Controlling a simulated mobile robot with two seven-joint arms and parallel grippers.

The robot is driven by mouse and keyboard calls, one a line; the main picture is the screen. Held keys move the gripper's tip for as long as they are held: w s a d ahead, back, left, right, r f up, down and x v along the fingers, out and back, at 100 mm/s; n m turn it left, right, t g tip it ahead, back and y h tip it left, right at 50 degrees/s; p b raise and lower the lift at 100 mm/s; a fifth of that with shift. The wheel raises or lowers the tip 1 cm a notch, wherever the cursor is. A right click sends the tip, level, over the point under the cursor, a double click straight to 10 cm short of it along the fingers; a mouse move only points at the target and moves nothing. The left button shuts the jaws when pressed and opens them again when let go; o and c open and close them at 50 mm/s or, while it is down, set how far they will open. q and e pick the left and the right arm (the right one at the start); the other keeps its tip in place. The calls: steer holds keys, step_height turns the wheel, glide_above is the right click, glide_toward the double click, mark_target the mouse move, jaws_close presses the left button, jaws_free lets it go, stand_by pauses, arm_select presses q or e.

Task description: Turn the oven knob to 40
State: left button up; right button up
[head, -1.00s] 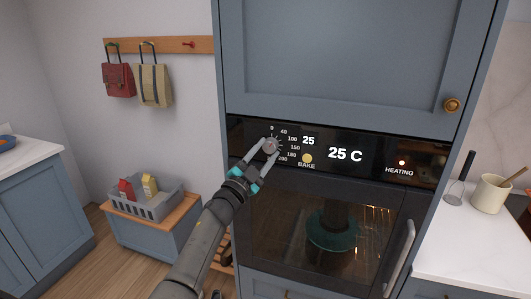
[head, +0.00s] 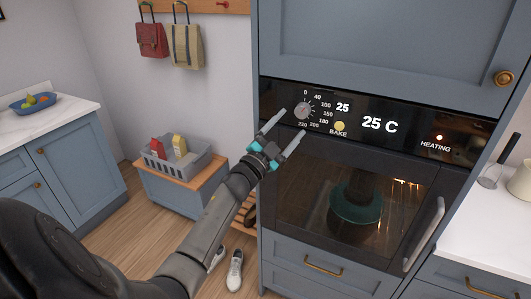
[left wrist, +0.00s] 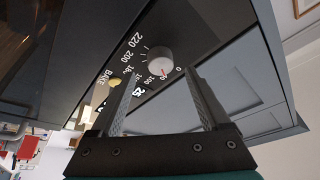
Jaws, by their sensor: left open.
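The oven knob (head: 304,110) is a small round grey dial on the black control panel, ringed by numbers from 0 to 220. It also shows in the left wrist view (left wrist: 160,60), with a red mark on its rim; its exact setting is too small to read. The panel display (head: 342,107) beside it reads 25. My left gripper (head: 292,123) is open and empty, its fingers pointing at the panel just below and left of the knob. In the left wrist view the knob is beyond the fingertips (left wrist: 163,82), apart from them. My right gripper is out of view.
A yellow BAKE button (head: 340,126) sits right of the knob. A large 25 C readout and a lit HEATING lamp (head: 439,138) are farther right. The oven door (head: 395,235) with its handle is shut below. A grey crate (head: 160,166) stands on a low cabinet to the left.

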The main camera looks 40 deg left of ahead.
arm_select(q)
steer(key=b+v, duration=0.1)
steer(key=v, duration=1)
steer(key=shift+w, duration=0.1)
